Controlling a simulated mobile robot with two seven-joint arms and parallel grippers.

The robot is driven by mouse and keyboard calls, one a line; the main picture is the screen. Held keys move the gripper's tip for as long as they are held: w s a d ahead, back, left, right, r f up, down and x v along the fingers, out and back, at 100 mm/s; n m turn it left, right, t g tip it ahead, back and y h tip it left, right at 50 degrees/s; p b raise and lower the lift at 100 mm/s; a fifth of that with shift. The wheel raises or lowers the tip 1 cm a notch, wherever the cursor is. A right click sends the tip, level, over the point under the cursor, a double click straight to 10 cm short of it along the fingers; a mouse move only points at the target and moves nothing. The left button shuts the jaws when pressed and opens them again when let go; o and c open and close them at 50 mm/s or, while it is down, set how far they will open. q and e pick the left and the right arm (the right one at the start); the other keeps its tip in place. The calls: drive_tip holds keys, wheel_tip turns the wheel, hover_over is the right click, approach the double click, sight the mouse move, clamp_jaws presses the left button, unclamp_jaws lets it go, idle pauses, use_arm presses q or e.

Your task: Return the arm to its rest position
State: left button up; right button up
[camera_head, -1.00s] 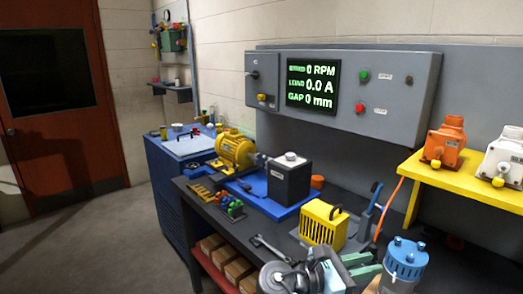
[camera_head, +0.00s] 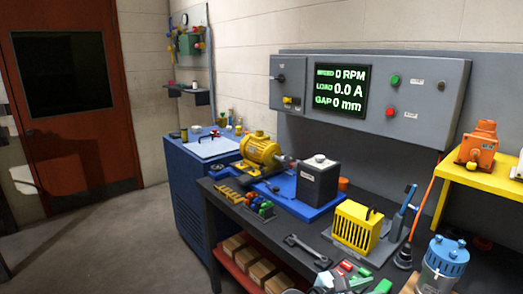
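Neither of my grippers can be made out in the head view. A small grey rounded piece at the bottom edge, left of the red and green parts, may be part of my arm, but too little shows to tell. The yellow motor (camera_head: 260,150) sits on the blue bed, left of a dark box-shaped unit (camera_head: 319,184). The grey control panel (camera_head: 435,85) has a screen (camera_head: 340,89) reading 0 RPM, 0.0 A and 0 mm.
The black bench (camera_head: 280,232) carries a wrench (camera_head: 305,250), a yellow vented box (camera_head: 357,228), a blue-topped grey motor (camera_head: 445,262) and small red and green parts (camera_head: 362,272). Orange motor (camera_head: 480,145) stands on the yellow shelf (camera_head: 487,182). The floor at left is clear.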

drive_tip(key=s+f+m+t+y, duration=0.15)
drive_tip(key=s+f+y, duration=0.35)
drive_tip(key=f, duration=0.7)
drive_tip(key=s+f+m+t+y, duration=0.1)
drive_tip(key=s+f+m+y, duration=0.3)
drive_tip(key=f, duration=0.9)
drive_tip(key=s+a+f+m+y, duration=0.1)
drive_tip(key=s+m+y, duration=0.3)
drive_tip(key=s, duration=0.5)
drive_tip(key=s+a+f+m+t+y, duration=0.1)
drive_tip(key=s+m+y, duration=0.3)
drive_tip(key=s+m, duration=0.5)
drive_tip(key=shift+f+y, duration=0.3)
drive_tip(key=shift+f, duration=0.5)
drive_tip(key=shift+s+m, duration=0.15)
drive_tip(key=shift+m, duration=0.1)
